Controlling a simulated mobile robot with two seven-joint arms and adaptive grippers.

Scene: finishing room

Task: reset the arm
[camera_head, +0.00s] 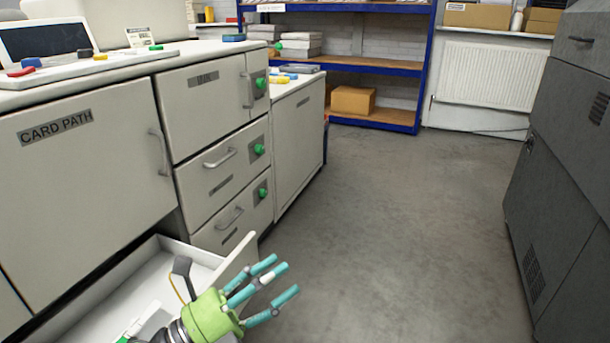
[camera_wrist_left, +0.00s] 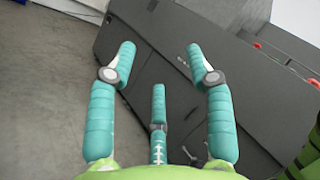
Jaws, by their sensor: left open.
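My left gripper (camera_head: 268,287) has a green body and teal fingers. In the head view it is low in the picture, in front of an open white drawer (camera_head: 128,293). Its fingers are spread open with nothing between them. The left wrist view shows the same open fingers (camera_wrist_left: 160,75), with the grey floor and a dark grey cabinet (camera_wrist_left: 205,60) beyond them. My right gripper is not in the head view.
A white cabinet run (camera_head: 88,190) labelled "CARD PATH" stands at left, with handles and green knobs. A dark grey machine (camera_head: 565,190) stands at right. The grey floor (camera_head: 405,215) between them is clear. Blue-framed shelving (camera_head: 425,75) with a cardboard box (camera_head: 353,100) stands behind.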

